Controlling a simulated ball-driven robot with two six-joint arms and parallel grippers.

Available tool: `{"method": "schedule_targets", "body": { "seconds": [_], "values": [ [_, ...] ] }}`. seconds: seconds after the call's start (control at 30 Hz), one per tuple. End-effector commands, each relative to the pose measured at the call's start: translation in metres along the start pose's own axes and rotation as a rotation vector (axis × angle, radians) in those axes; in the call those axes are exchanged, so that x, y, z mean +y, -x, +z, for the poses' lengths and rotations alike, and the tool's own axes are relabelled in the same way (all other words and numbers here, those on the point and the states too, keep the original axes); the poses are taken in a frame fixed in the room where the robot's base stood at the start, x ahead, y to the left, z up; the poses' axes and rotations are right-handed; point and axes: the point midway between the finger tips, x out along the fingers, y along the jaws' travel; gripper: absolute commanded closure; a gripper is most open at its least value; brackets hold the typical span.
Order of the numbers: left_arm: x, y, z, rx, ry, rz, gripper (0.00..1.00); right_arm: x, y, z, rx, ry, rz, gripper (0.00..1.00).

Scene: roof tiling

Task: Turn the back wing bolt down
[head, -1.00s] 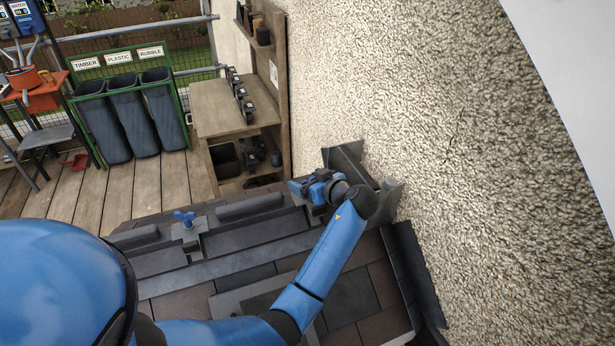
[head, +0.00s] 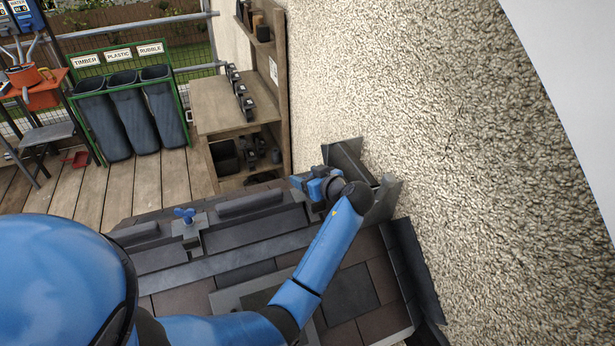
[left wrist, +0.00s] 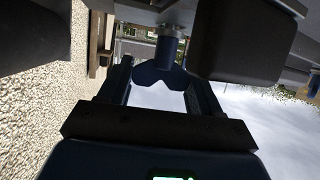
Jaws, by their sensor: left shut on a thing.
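My left gripper (head: 306,184) is at the ridge clamp beside the rough wall. In the left wrist view its fingers (left wrist: 165,88) are closed around the dark blue wings of the back wing bolt (left wrist: 160,72). The bolt's stem runs up from the wings to the metal bracket (left wrist: 180,12). In the head view the gripper and wrist hide this bolt. A second blue wing bolt (head: 185,214) stands free on its bracket (head: 191,232), to the left along the ridge. My right gripper is not in view.
The pebbled wall (head: 440,120) rises close to the right of my left gripper. A grey metal upstand (head: 345,158) stands just behind the gripper. Dark ridge pieces (head: 250,203) and roof tiles (head: 345,295) lie around. A wooden bench (head: 220,105) and bins (head: 130,110) are farther back.

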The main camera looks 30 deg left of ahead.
Motion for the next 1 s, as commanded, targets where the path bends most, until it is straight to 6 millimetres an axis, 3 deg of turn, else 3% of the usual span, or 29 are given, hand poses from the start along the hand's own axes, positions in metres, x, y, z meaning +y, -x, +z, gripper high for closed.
{"method": "schedule_targets", "body": {
  "seconds": [0.47, 1.0],
  "values": [
    [-0.002, 0.0, -0.002, 0.002, -0.102, 0.251, 0.67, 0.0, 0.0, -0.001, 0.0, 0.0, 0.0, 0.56],
    [0.0, 0.001, -0.006, 0.008, -0.224, 0.555, 0.67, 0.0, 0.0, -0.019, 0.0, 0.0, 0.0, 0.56]
  ]
}}
